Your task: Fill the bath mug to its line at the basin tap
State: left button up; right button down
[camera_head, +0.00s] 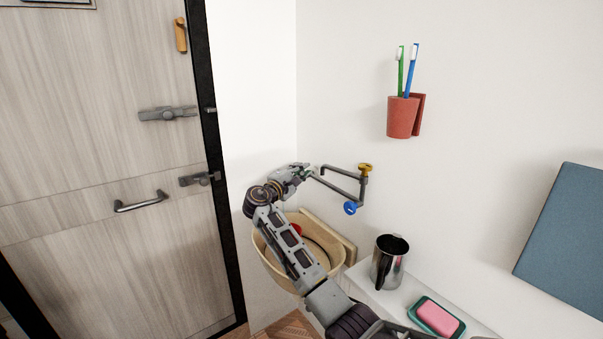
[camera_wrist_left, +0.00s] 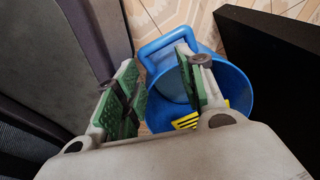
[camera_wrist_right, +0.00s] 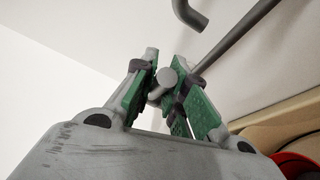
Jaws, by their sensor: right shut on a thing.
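My right gripper (camera_head: 306,172) is shut on the end of a grey bar (camera_head: 335,191) at the wall tap; the bar end (camera_wrist_right: 166,77) shows between its fingers in the right wrist view. The hooked spout (camera_wrist_right: 188,14) is close by. The tap has a yellow handle (camera_head: 365,168) and a blue handle (camera_head: 350,208). The tan basin (camera_head: 268,259) is below, partly hidden by my right arm. A red thing (camera_head: 297,229) shows in it. A steel jug (camera_head: 390,262) stands upright on the ledge. My left gripper (camera_wrist_left: 158,92) is open and empty, above a blue container (camera_wrist_left: 238,88); which vessel is the bath mug is unclear.
A pink soap bar (camera_head: 437,318) in a green dish lies on the white ledge (camera_head: 378,297). A red cup (camera_head: 402,118) with two toothbrushes hangs on the wall. A blue panel (camera_head: 570,240) is at right, a door (camera_head: 100,150) at left. A yellow slotted piece (camera_wrist_left: 188,120) shows in the blue container.

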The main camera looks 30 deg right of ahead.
jog(key=shift+f, duration=0.15)
jog(key=c, duration=1.4)
grip_release()
jog(key=shift+c, duration=0.2)
jog(key=v, duration=1.2)
